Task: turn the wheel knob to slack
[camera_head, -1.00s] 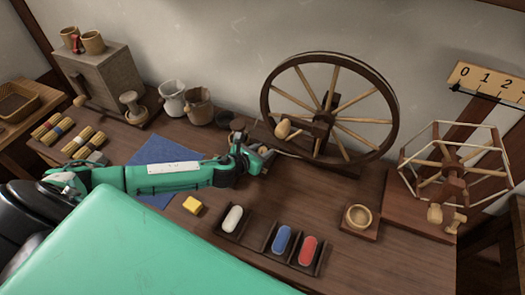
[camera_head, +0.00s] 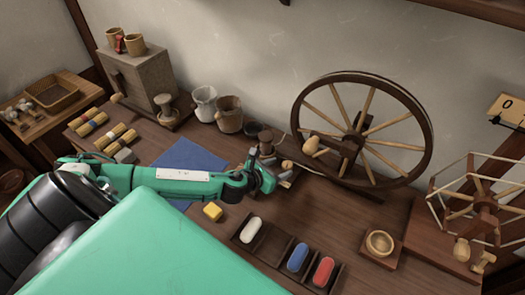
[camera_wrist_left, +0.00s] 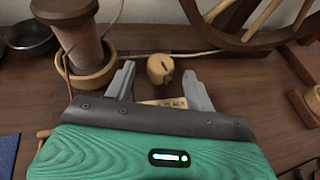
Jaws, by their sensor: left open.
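The small wooden knob (camera_wrist_left: 160,68) sits on the wheel's base, with a pale label (camera_wrist_left: 165,102) ending in "LACK" in front of it. In the head view the knob (camera_head: 287,165) shows small, just beyond my gripper. My left gripper (camera_head: 284,178) is open beside the wheel's base. In the left wrist view its two grey fingers (camera_wrist_left: 158,82) stand apart and point toward the knob, which shows between and just beyond their tips. Nothing is held. Whether a finger touches the knob cannot be told. The spoked wheel (camera_head: 331,80) with its crank handle (camera_head: 311,146) stands upright behind.
A wooden spool in a cup (camera_wrist_left: 82,40) stands close to the left finger. A spoked reel (camera_head: 482,205) stands right.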

